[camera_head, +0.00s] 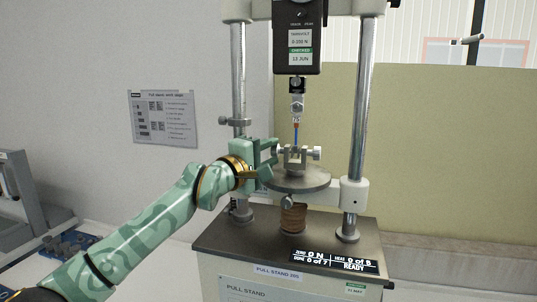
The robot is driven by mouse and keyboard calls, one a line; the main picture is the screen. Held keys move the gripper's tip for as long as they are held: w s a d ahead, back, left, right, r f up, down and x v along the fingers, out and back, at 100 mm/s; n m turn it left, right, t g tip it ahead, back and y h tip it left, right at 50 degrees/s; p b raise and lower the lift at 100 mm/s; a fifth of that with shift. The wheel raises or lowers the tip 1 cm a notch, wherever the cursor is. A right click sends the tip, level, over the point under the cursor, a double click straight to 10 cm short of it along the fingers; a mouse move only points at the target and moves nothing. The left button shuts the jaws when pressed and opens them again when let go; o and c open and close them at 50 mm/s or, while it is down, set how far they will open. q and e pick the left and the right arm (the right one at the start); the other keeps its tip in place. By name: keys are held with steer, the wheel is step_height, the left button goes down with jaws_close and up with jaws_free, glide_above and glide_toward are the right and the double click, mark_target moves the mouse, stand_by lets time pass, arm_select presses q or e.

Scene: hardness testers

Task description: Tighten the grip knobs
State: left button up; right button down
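A small metal grip (295,160) stands on the round plate (300,181) of the pull stand. Its right knob (315,153) sticks out to the right and is clear. Its left knob (281,149) points at my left gripper (272,153), which is level with it at the grip's left side. The green fingers look parted, with a gap between them. I cannot tell whether they touch the knob. A thin blue and orange specimen (296,134) runs from the grip up to the upper hook (296,105). My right gripper is out of view.
Two steel columns, left (238,75) and right (358,115), flank the plate. The force gauge (298,40) hangs above. A display (336,261) on the base reads 0 N and READY. A notice (163,118) is on the wall.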

arm_select(q)
steer(key=c, duration=0.5)
steer(key=shift+r+p, duration=0.2)
steer(key=shift+p, duration=0.25)
steer(key=g+y+p, duration=0.1)
steer(key=p, duration=0.2)
steer(key=r+n+g+y+p, duration=0.1)
steer(key=g+p, duration=0.1)
steer(key=p, duration=0.1)
steer(key=shift+r+n+y+p, duration=0.1)
steer(key=shift+n+y+p, duration=0.2)
steer(key=shift+y+p, duration=0.1)
steer(key=shift+w+g+y+p, duration=0.1)
steer(key=shift+g+y+p, duration=0.3)
steer(key=shift+g+p, duration=0.45)
steer(key=shift+n+g+p, duration=0.25)
steer(key=shift+n+p, duration=0.05)
steer(key=shift+p, duration=0.1)
steer(key=o, duration=1)
